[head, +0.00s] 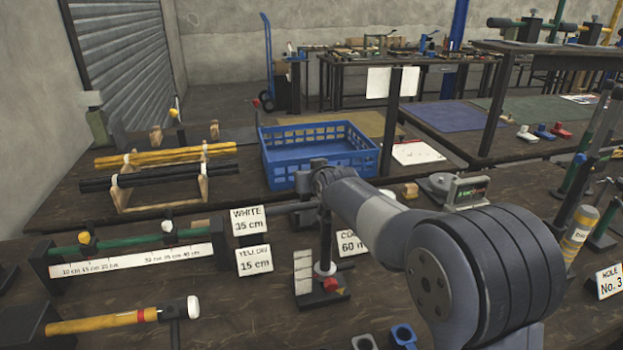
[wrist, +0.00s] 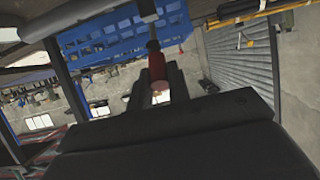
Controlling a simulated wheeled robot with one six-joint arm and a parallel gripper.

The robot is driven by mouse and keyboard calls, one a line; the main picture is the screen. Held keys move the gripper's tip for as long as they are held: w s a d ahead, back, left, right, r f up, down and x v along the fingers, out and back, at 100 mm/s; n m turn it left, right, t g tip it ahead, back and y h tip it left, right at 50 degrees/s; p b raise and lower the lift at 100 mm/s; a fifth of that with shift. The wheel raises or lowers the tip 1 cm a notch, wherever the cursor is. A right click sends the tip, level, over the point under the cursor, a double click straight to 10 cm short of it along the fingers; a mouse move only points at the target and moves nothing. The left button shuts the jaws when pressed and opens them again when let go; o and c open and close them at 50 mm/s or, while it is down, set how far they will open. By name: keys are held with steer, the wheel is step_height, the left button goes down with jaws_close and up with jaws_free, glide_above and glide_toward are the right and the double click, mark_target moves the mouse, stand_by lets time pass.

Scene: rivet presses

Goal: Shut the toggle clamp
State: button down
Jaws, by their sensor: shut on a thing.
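The toggle clamp (head: 322,291) stands on the front bench in the head view, its dark base next to a pale upright plate, with red parts low down. Its red handle grip (wrist: 153,46) shows in the wrist view, with a metal shaft running to the top edge. My gripper (wrist: 157,72) is shut on this red grip, one dark finger on each side. In the head view my wrist is above the clamp and hides much of the hold. I cannot tell the clamp arm's exact angle.
A blue crate (head: 318,153) stands behind my wrist. White label cards (head: 254,260) are left of the clamp, a mallet (head: 122,320) lies front left, and a rod rack (head: 160,183) stands back left. Blue parts (head: 403,335) lie in front of the clamp.

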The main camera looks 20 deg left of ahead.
steer(key=c, duration=1.3)
jaws_free()
steer(key=shift+r, duration=0.15)
step_height(320, 180, up, 10)
steer(key=shift+f+p, duration=0.15)
steer(key=shift+p, duration=0.65)
steer(key=shift+c, duration=0.4)
